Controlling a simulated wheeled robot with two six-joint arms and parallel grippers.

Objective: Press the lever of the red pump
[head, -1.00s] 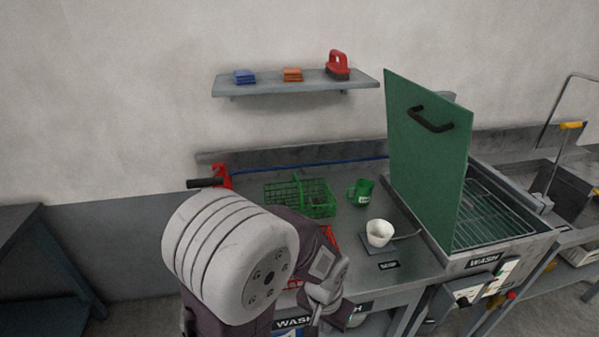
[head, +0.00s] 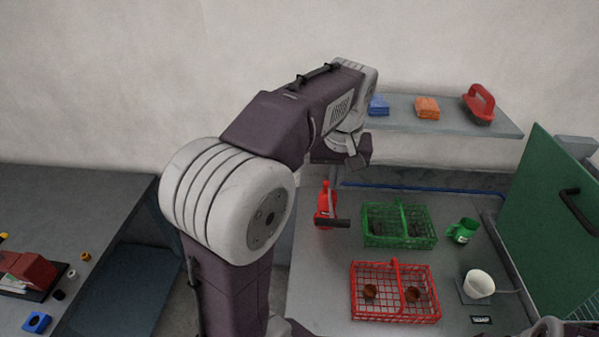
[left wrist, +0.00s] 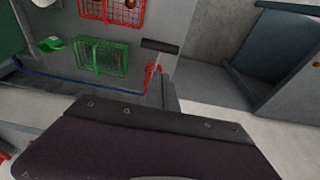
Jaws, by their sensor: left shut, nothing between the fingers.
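The red pump (head: 324,200) stands at the left end of the metal counter (head: 318,290), near the back. Its black lever (head: 334,223) sticks out toward the front right. My left gripper (head: 351,158) is shut and empty, held above and behind the pump, apart from it. The lever (left wrist: 160,46) shows clearly there as a dark bar. My right gripper is not in view.
A green basket (head: 399,241) stands right of the pump, and a red basket (head: 395,318) with brown items is in front. A green mug (head: 462,231) and white cup (head: 479,283) are farther right. A shelf (head: 445,128) overhangs the back. A dark table (head: 70,190) is left.

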